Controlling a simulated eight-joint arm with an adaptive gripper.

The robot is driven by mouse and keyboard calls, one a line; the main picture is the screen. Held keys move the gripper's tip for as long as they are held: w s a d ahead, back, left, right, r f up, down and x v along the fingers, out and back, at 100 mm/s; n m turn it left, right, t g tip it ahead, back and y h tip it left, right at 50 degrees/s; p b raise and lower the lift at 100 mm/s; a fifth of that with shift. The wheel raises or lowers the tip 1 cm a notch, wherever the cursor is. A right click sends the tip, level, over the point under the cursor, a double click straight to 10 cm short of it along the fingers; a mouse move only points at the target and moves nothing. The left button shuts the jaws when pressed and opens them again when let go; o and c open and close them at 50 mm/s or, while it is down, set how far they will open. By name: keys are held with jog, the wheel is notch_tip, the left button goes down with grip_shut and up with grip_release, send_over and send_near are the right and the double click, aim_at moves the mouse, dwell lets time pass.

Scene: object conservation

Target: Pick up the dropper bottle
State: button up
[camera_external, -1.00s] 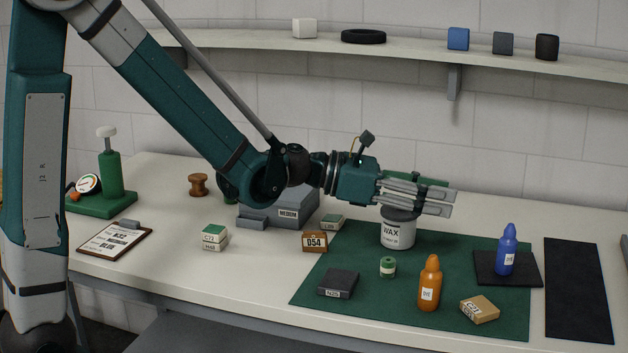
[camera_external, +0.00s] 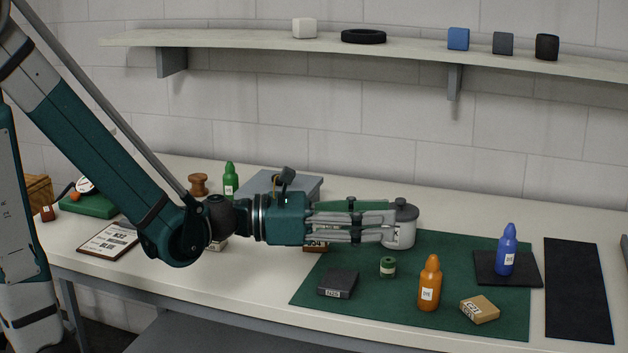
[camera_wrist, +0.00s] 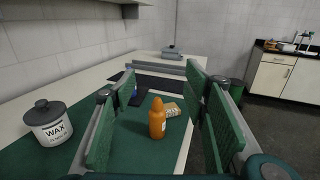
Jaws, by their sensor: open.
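Three dropper-style bottles show. An orange bottle (camera_external: 429,287) stands upright on the green mat, and in the wrist view the orange bottle (camera_wrist: 157,120) appears between my fingers, ahead of them. A blue bottle (camera_external: 506,252) stands upright on a black pad; in the wrist view the blue bottle (camera_wrist: 132,90) is partly hidden by the left finger. A green bottle (camera_external: 230,183) stands at the back left, behind my arm. My gripper (camera_external: 390,222) is open and empty, held level above the mat's left part, left of the orange and blue bottles. Both fingers (camera_wrist: 160,85) show in the wrist view.
A wax tin (camera_external: 399,233) stands just beyond my fingertips in the picture; contact cannot be told. A dark box (camera_external: 338,283), a small green-lidded jar (camera_external: 388,267) and a tan box (camera_external: 479,309) sit around the orange bottle. A black strip (camera_external: 578,290) lies clear at right.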

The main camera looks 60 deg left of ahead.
jog(key=f, duration=0.1)
send_near(434, 264)
jog(key=shift+s+a+f, duration=0.35)
jog(key=shift+s+a, duration=0.3)
jog(key=shift+a, duration=0.15)
jog(key=shift+w+d, duration=0.1)
dwell(0.4)
jog(key=p+x, duration=0.2)
jog(key=x, duration=0.4)
jog(key=shift+w, duration=0.25)
jog(key=shift+d, duration=0.1)
jog(key=shift+b+x, duration=0.6)
jog(key=shift+x, duration=2.05)
